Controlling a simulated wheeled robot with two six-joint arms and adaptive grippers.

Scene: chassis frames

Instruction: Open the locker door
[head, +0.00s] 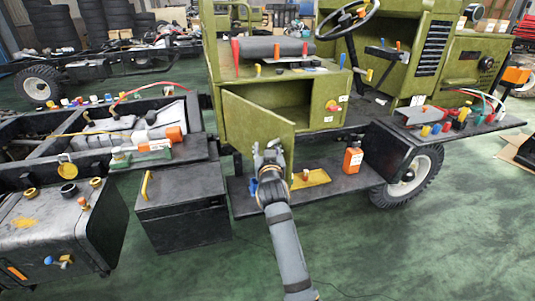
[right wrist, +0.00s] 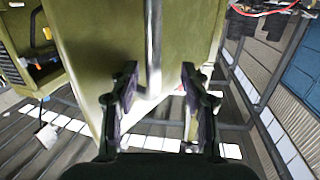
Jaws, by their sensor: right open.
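The olive-green locker door (head: 255,125) is in the middle of the head view, swung partly out from the locker (head: 285,100), whose inside shows behind it. My right gripper (head: 268,157) is at the lower part of the door's outer face. In the right wrist view the door (right wrist: 100,45) fills the upper middle, with a silver bar handle (right wrist: 153,45) on it. My right gripper (right wrist: 159,78) is open, with one finger on each side of the handle's lower end. I cannot tell whether a finger touches the bar. My left gripper is not in view.
A black step (head: 335,178) with a yellow tray (head: 311,179) and an orange bottle (head: 352,158) lies below the locker. A black box (head: 183,215) stands to the left. A tool shelf (head: 455,125) is at the right. The green floor in front is clear.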

